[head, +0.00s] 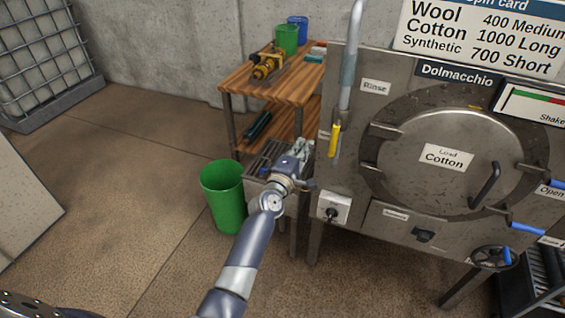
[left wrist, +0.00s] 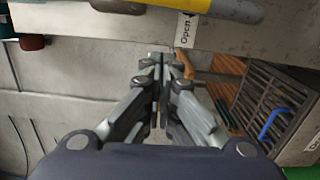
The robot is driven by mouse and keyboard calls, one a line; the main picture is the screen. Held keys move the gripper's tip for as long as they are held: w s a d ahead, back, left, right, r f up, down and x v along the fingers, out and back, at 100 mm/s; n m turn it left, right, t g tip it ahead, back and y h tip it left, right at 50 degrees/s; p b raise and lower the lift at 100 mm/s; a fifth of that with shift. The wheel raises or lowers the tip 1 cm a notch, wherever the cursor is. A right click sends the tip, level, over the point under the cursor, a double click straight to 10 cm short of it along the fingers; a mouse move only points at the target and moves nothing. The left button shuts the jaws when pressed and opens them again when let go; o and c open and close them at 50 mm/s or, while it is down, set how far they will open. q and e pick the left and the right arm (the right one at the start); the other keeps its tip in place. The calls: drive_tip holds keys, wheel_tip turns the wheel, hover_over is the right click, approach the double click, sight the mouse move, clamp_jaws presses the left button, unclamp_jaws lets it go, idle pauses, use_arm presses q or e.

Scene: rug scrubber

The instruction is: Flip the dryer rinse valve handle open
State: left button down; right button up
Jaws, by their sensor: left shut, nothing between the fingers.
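The yellow rinse valve handle (head: 334,140) hangs pointing down at the left front edge of the dryer, below the grey pipe and the Rinse label (head: 375,87). In the left wrist view the yellow handle (left wrist: 236,10) lies across the top edge, partly cut off, above an Open label (left wrist: 186,30). My left gripper (head: 304,147) is just left of the handle. Its fingers (left wrist: 166,62) are together and empty, and a gap shows between them and the handle. My right gripper is not in view.
The steel dryer (head: 345,175) with its round Cotton door (head: 440,135) fills the right. A wooden shelf table (head: 245,80) with a yellow tool and buckets stands behind my gripper. A green bin (head: 222,195) stands left of my forearm. Open floor lies further left.

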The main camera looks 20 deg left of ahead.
use_arm(q)
drive_tip(key=shift+s, duration=4.85)
drive_tip(key=s+d+f+m+g, duration=0.1)
drive_tip(key=s+f+m+g, duration=0.35)
drive_tip(key=f, duration=0.75)
drive_tip(key=s+d+f+m+g, duration=0.1)
drive_tip(key=s+f+m+g, duration=0.1)
drive_tip(key=s+f, duration=0.8)
drive_tip(key=s+d+f+m+g, duration=0.1)
drive_tip(key=s+f+m+g, duration=0.25)
drive_tip(key=f, duration=1.15)
drive_tip(key=s+a+f+m+g, duration=0.2)
drive_tip(key=s+f, duration=0.4)
drive_tip(key=s, duration=0.6)
drive_tip(key=s+a+f+m+g+y, duration=0.1)
drive_tip(key=s+a+f+m+g, duration=0.1)
drive_tip(key=s+f, duration=0.4)
drive_tip(key=s+a+f+m+g, duration=0.3)
drive_tip(key=s+f+m, duration=0.3)
drive_tip(key=s, duration=1.1)
drive_tip(key=shift+s+a+f+y, duration=0.35)
drive_tip(key=shift+a+f, duration=0.1)
drive_tip(key=shift+a, duration=0.35)
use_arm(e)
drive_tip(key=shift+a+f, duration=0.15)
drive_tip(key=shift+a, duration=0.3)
